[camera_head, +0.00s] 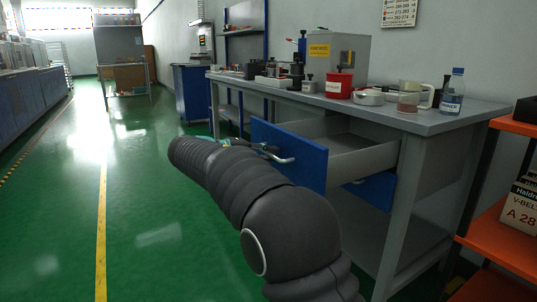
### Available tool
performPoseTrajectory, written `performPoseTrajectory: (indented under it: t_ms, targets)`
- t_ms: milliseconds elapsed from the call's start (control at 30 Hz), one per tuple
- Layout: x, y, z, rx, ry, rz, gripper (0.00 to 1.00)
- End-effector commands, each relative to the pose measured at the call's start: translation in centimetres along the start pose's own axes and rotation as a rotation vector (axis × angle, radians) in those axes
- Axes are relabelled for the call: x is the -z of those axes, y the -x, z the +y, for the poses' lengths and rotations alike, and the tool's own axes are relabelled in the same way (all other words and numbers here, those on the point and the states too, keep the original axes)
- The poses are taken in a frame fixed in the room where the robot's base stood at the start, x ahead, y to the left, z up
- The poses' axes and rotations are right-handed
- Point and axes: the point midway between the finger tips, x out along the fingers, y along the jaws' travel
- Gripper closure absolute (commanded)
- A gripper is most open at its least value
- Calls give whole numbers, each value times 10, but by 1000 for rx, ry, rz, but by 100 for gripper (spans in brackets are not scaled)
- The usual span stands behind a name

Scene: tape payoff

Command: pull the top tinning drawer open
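The top drawer has a blue front (305,164) and grey side walls. It stands well out from the workbench (440,122), and its open inside shows behind the front. Its pale bar handle (286,159) shows in part on the front's outer face. My gripper (262,148) is at the handle, largely hidden by my dark, sleeved arm. Its fingers are too small and covered to tell whether they are closed around the bar. A lower blue drawer front (376,190) sits back under the bench, partly hidden by the top drawer.
An orange shelf (505,236) stands close at the right. Green floor (140,220) is clear at the left.

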Motion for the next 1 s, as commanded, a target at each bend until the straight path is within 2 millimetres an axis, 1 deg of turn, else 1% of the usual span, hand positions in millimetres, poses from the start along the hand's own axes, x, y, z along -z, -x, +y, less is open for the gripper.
performPoseTrajectory:
  t_ms: [33,67,333,467,567,900,1000]
  targets:
    - [0,0,0,0,0,1,70]
    - [0,0,0,0,0,1,64]
    - [0,0,0,0,0,1,64]
    - [1,6,0,0,0,3,64]
    - [1,18,0,0,0,3,64]
    - [1,84,-1,1,0,4,64]
    - [1,100,-1,1,0,3,64]
